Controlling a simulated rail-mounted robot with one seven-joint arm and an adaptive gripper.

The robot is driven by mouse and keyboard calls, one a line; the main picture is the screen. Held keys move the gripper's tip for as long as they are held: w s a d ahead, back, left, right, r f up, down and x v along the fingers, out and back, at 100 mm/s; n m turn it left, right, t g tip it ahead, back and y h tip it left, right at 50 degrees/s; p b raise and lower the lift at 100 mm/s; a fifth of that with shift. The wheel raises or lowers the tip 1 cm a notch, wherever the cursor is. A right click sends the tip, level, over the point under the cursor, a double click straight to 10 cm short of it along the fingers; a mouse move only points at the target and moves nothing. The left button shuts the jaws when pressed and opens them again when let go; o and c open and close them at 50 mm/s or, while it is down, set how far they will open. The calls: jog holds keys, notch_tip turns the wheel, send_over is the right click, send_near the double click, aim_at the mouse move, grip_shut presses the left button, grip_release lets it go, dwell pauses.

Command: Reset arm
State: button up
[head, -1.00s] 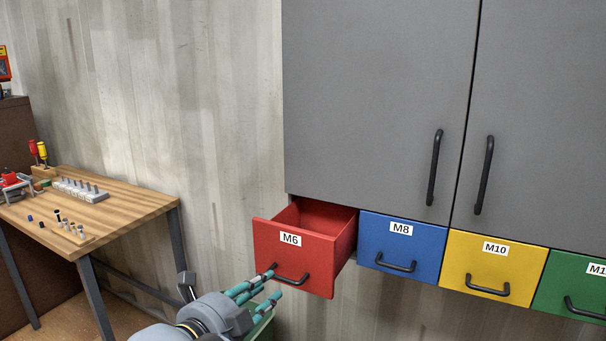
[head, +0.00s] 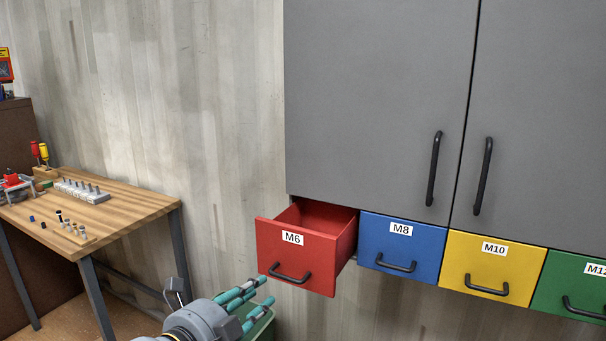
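My gripper (head: 267,290) is at the bottom centre of the head view, just left of and below the handle of the red M6 drawer (head: 322,272). Its teal fingers are spread apart with a gap between the tips, and nothing shows between them. The fingertips look clear of the black handle (head: 290,279). The red drawer is pulled out from under the grey cabinet (head: 375,100), and the part of its inside that shows looks empty.
The blue M8 (head: 402,259), yellow M10 (head: 493,262) and green (head: 575,275) drawers are closed. A green bin (head: 262,327) is partly hidden behind my gripper. A wooden table (head: 130,205) with small parts stands at left.

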aim_at(280, 277)
jog(key=x, duration=0.9)
jog(key=shift+w, duration=0.25)
jog(key=shift+f, duration=0.1)
